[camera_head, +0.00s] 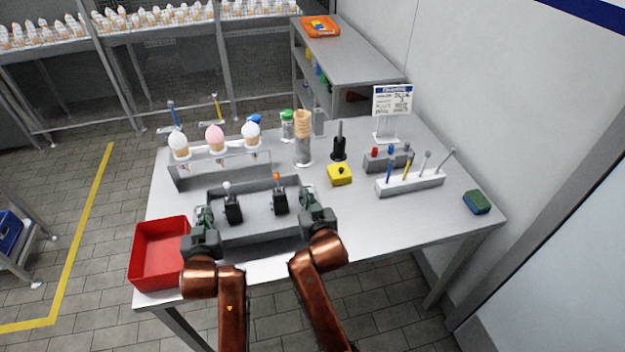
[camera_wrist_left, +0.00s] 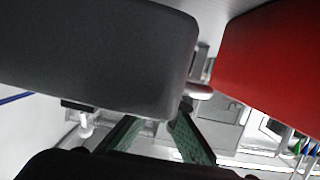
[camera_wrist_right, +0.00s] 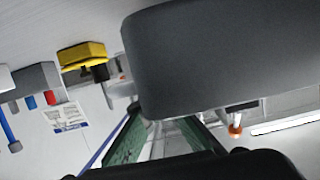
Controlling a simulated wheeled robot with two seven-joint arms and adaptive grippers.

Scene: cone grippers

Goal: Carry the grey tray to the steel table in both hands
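The grey tray (camera_head: 265,235) rests on the light worktable (camera_head: 400,225), with two black upright pieces inside, one white-topped (camera_head: 232,208) and one orange-topped (camera_head: 279,198). My left gripper (camera_head: 206,216) is at the tray's left end and my right gripper (camera_head: 312,206) at its right end. In both wrist views a grey wall, apparently the tray's end (camera_wrist_left: 90,50) (camera_wrist_right: 220,60), fills the upper part. The green fingers stand apart with a gap between them; their tips meet the wall's edge, and contact is unclear. A grey steel table (camera_head: 350,55) with a shelf below stands behind.
A red bin (camera_head: 160,255) stands close against the left gripper. Behind the tray are an ice-cream cone rack (camera_head: 220,170), a cone stack (camera_head: 303,130) and a yellow button box (camera_head: 340,174). An orange tray (camera_head: 320,27) occupies the steel table's far end; its near top is clear.

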